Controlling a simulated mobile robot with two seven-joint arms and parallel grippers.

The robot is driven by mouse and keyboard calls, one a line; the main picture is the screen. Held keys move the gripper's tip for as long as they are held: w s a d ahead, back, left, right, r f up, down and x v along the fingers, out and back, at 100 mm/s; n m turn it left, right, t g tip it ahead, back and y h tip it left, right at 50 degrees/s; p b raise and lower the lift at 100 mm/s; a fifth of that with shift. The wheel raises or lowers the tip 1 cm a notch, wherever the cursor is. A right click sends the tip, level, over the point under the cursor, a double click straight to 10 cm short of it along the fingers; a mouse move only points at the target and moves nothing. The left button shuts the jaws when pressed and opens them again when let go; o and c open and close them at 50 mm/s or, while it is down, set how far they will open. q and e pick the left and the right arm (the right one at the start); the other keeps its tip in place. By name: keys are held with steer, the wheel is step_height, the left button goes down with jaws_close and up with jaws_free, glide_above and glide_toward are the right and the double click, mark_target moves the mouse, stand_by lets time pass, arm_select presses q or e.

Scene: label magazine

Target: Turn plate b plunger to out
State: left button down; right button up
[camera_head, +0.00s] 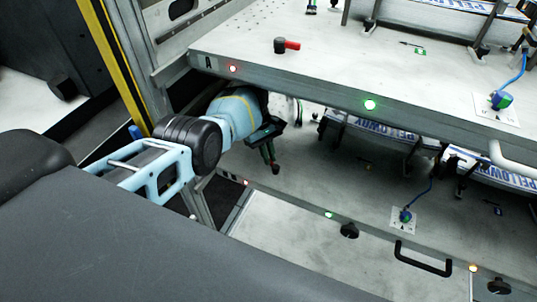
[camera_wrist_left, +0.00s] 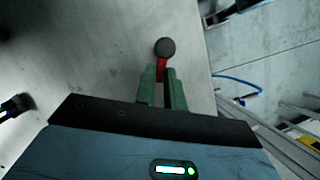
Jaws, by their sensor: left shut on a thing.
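The plate b plunger (camera_wrist_left: 165,48) shows in the wrist view as a round black knob with a red lever pointing toward my gripper. My left gripper (camera_wrist_left: 162,76) has its green fingers on either side of the red lever and is shut on it. In the head view my left gripper (camera_head: 272,165) reaches under the upper plate to the left part of the lower plate, plate b (camera_head: 330,185). There the plunger is mostly hidden by the gripper. My right gripper is not in view.
The upper plate (camera_head: 330,72), marked A, overhangs my left gripper and carries its own red-levered black plunger (camera_head: 285,45). Printed stacks (camera_head: 375,135) and a blue-cabled sensor (camera_head: 405,215) stand further right on plate b. A black handle (camera_head: 423,262) is at its front.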

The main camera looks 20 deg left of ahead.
arm_select(q)
steer(key=c, duration=1.6)
jaws_free()
steer(key=shift+w+r, duration=0.1)
steer(key=shift+r, duration=0.05)
steer(key=shift+c, duration=0.2)
steer(key=shift+o, duration=0.8)
